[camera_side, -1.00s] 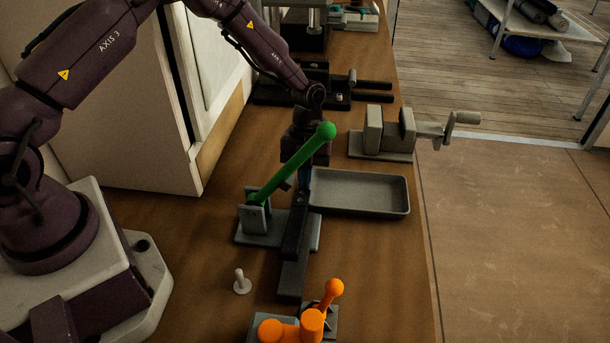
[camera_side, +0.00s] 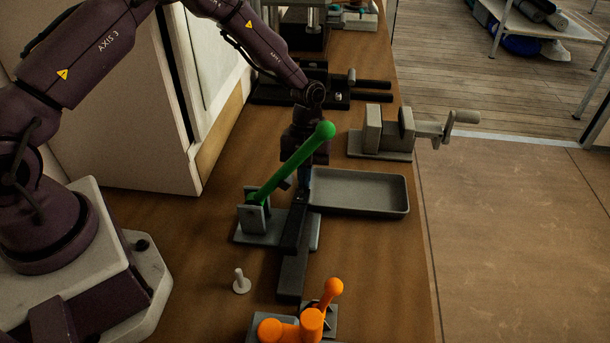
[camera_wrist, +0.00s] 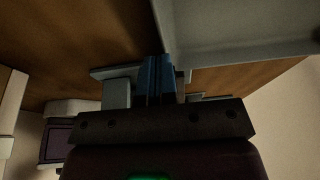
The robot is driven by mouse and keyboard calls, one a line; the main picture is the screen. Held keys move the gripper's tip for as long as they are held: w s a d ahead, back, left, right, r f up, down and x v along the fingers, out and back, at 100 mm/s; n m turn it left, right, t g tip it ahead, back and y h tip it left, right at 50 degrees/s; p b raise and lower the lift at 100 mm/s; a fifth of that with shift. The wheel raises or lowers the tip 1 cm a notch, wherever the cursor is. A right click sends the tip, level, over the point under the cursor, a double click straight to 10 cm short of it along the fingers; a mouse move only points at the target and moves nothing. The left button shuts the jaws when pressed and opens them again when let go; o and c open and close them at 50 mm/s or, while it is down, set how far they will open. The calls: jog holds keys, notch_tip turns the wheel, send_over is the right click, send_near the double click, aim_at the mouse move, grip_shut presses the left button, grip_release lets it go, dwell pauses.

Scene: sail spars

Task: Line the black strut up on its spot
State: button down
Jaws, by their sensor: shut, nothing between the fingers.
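The black strut (camera_side: 295,228) lies along the bench beside the green-handled clamp (camera_side: 290,165). It runs lengthwise above a dark grey bar-shaped base (camera_side: 292,278), whose near part shows bare. My gripper (camera_side: 303,188) points down at the strut's far end, its blue fingers partly hidden behind the green handle. I cannot tell whether they touch the strut. In the wrist view the blue fingers (camera_wrist: 159,76) are together with nothing between them. The strut is not clearly seen there.
A grey tray (camera_side: 398,198) stands close to the right of my fingers. The green handle leans up in front of my wrist. An orange clamp (camera_side: 312,322) and a pale peg (camera_side: 241,283) are at the near end. A grey vise (camera_side: 385,152) stands behind the tray.

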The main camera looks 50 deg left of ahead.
notch_tip(320, 180, up, 6)
jog(key=shift+r, duration=0.25)
dwell(0.4)
jog(key=shift+s, duration=0.1)
jog(key=s+a+r+n+t+y, duration=0.2)
jog(key=s+r+n+t, duration=0.6)
jog(key=s+r+n, duration=1.4)
notch_tip(320, 180, up, 3)
jog(key=n, duration=0.5)
jog(key=shift+s, duration=0.35)
